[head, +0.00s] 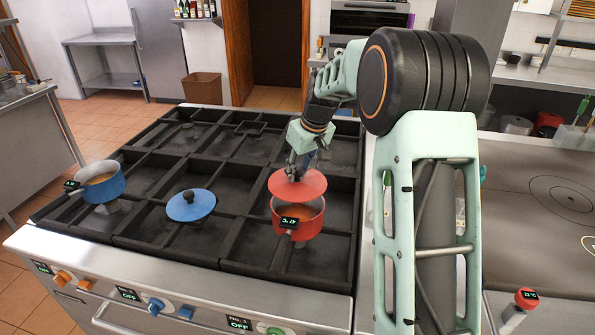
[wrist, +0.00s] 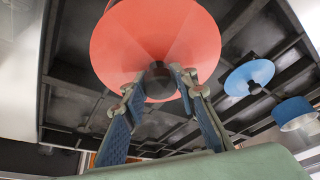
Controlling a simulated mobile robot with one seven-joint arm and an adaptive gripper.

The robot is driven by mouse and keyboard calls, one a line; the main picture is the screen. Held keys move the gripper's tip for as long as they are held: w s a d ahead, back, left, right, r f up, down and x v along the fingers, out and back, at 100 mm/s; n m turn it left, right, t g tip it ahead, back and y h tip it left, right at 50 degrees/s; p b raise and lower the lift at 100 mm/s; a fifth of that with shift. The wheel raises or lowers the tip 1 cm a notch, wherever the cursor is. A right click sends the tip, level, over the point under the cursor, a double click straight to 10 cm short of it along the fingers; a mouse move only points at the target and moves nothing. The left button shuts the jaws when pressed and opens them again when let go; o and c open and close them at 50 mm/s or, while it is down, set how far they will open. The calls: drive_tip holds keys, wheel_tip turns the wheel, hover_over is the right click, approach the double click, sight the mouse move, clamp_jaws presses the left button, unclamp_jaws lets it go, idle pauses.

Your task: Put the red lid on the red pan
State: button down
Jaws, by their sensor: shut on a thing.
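The red lid (head: 298,184) is held by my gripper (head: 296,171) right above the red pan (head: 298,222). The lid is tilted, and the pan's open top with orange-brown contents shows below its near edge. In the wrist view the red lid (wrist: 150,40) fills the top, with the fingers of my gripper (wrist: 160,80) shut on its dark knob. I cannot tell whether the lid's far edge touches the pan rim.
A blue lid (head: 190,206) lies on the grill left of the red pan, and a blue pan (head: 102,182) stands at the far left. Both also show in the wrist view, the blue lid (wrist: 248,77) and the blue pan (wrist: 293,114). The rear grates are clear.

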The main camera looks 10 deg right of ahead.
sight(300, 182)
drive_tip(key=shift+s, duration=0.1)
idle(0.3)
drive_tip(key=shift+f+b, duration=2.35)
drive_tip(key=shift+f, duration=0.55)
drive_tip(key=shift+f+b, duration=0.5)
drive_tip(key=shift+b, duration=0.05)
drive_tip(key=c, duration=1.5)
unclamp_jaws()
drive_tip(key=shift+o, duration=0.2)
drive_tip(key=v, duration=1.2)
